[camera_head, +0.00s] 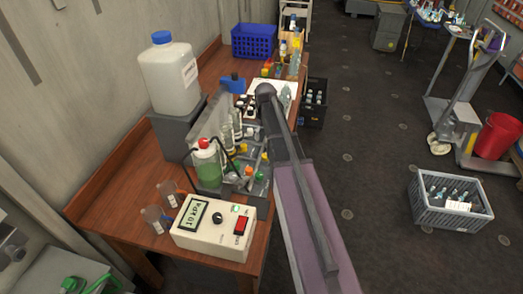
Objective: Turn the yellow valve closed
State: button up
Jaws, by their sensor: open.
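I cannot make out a yellow valve for sure in the head view. Small yellow parts (243,148) show among the bottles on the wooden bench, but they are too small to tell caps from valve handles. My arm reaches up from the bottom centre along the bench's right edge, with a dark rounded joint at its far end. My gripper cannot be made out; it is hidden or out of the picture.
The wooden bench (118,200) holds a white meter box (214,227) reading 10 kPa, a red-capped bottle (206,163), a white jug (171,75) and a blue basket (254,41). A grey crate (449,216) stands on the floor right; open floor lies between.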

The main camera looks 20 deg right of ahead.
aim_at(265, 155)
jog(key=shift+w+d+r, duration=0.1)
jog(key=shift+w+d, duration=0.35)
jog(key=shift+w, duration=0.25)
jog(key=shift+f, duration=0.2)
notch_tip(265, 155, down, 13)
jog(key=b, duration=1.3)
jog(key=shift+f+b, duration=0.15)
jog(key=shift+b, duration=0.2)
grip_shut()
